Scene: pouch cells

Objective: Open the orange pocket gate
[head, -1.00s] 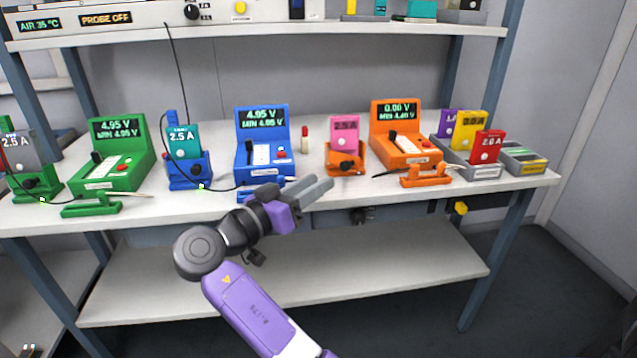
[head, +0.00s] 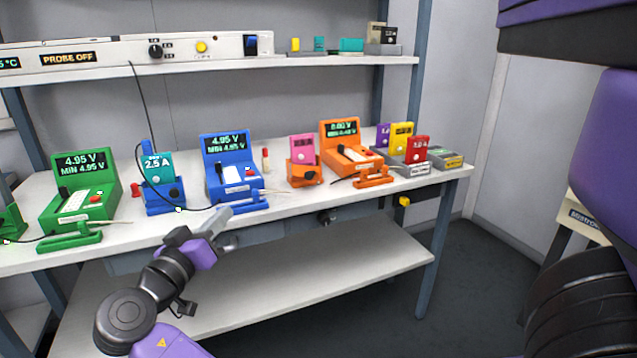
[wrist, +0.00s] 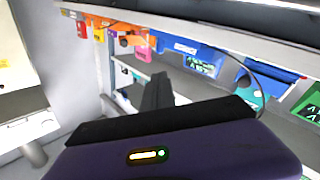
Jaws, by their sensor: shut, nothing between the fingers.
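The orange pocket (head: 305,177) stands on the bench with a pink cell (head: 302,150) upright in it. A dark knob (head: 312,178) shows on its front, where the gate appears shut; detail is too small to be sure. In the wrist view the orange pocket (wrist: 125,38) shows at upper left. My gripper (head: 222,222) is shut and empty, in front of the bench edge below the blue tester, left of and short of the orange pocket. Its dark fingers (wrist: 158,92) show in the wrist view, touching nothing.
The blue tester (head: 232,172) stands left of the pocket, the orange tester (head: 350,150) right. An orange handled bar (head: 373,177) lies in front of the orange tester. A red-capped vial (head: 265,160) stands nearby. A lower shelf (head: 310,270) is empty.

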